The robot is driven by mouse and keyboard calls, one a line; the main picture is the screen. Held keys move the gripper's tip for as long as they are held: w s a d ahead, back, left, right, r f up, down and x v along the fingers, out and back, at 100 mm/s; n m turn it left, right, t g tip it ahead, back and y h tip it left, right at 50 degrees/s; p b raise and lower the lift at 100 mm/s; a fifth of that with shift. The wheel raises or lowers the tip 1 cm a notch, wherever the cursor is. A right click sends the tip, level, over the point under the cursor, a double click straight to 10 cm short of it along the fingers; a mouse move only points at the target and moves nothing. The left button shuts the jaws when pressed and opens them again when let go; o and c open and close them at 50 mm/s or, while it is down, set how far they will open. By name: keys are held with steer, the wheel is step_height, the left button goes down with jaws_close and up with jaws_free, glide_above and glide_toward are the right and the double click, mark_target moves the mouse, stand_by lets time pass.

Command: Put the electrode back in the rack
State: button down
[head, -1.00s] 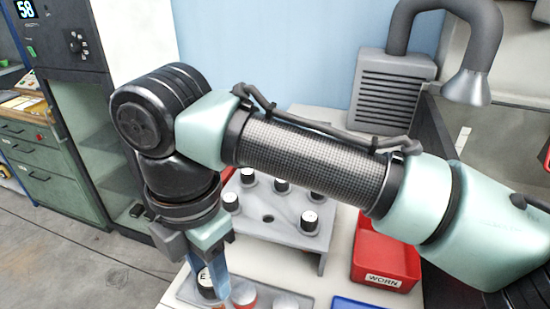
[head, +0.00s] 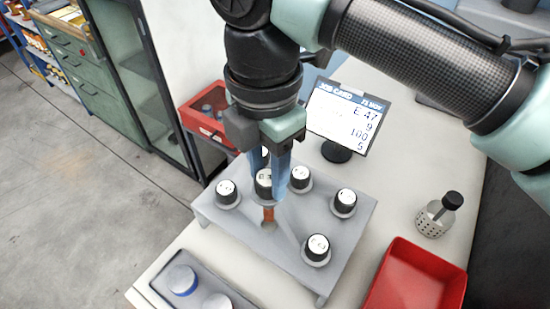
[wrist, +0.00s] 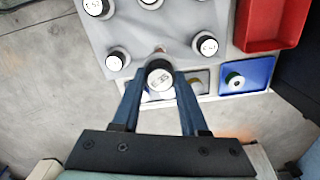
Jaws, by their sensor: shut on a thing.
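My gripper (head: 268,185) is shut on an electrode (head: 264,178) with a black cap and a white label on top. The electrode is upright, and its copper-coloured lower end shows below the fingers. It also shows between the fingers in the wrist view (wrist: 159,77). The grey rack (head: 300,222) stands below, with several black-capped electrodes seated in it around the held one. The copper end is over an empty place in the rack; I cannot tell whether its tip has entered the hole. The rack also shows in the wrist view (wrist: 178,30).
A job card display (head: 340,112) stands behind the rack. A red bin (head: 405,285) is at the front right, another red bin (head: 200,118) at the back left. A perforated cup (head: 432,222) stands at the right. A grey tray (head: 215,285) with round pieces lies at the front left.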

step_height(320, 180, down, 2)
steer(key=shift+s+f+b, duration=0.1)
steer(key=shift+f+b, duration=0.05)
steer(key=shift+b, duration=0.9)
steer(key=shift+r+p, duration=0.2)
steer(key=shift+p, duration=0.15)
steer(key=shift+p, duration=0.85)
steer(key=shift+f, duration=0.35)
stand_by(0.4)
steer(key=shift+f+b, duration=0.55)
steer(key=shift+f, duration=0.85)
steer(key=shift+f+b, duration=0.65)
steer(key=shift+f, duration=0.8)
